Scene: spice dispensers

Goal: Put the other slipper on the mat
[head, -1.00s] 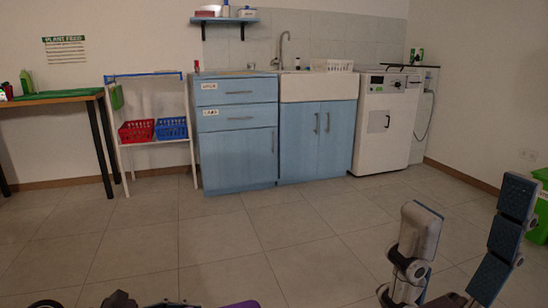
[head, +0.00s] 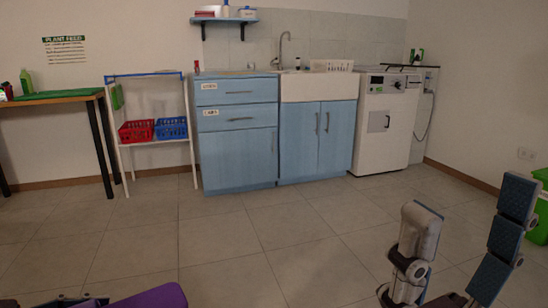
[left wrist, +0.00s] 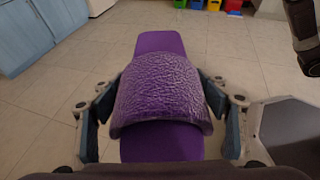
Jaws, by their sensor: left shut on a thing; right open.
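A purple slipper (left wrist: 160,95) with a wrinkled, leathery strap fills the middle of the left wrist view. My left gripper (left wrist: 160,105) is shut on it, with a finger on each side of the strap. In the head view the slipper (head: 155,298) shows only in part at the bottom edge, above the floor, with a little of my left gripper beside it. My right gripper (head: 468,205) is open and empty at the lower right of the head view. I see no mat and no second slipper.
The tiled floor (head: 225,245) ahead is clear. Blue cabinets (head: 238,150), a white appliance (head: 385,130) and a shelf with a red basket (head: 136,131) and a blue basket (head: 171,128) line the back wall. A green-topped table (head: 50,97) stands at left, a green bin (head: 541,220) at right.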

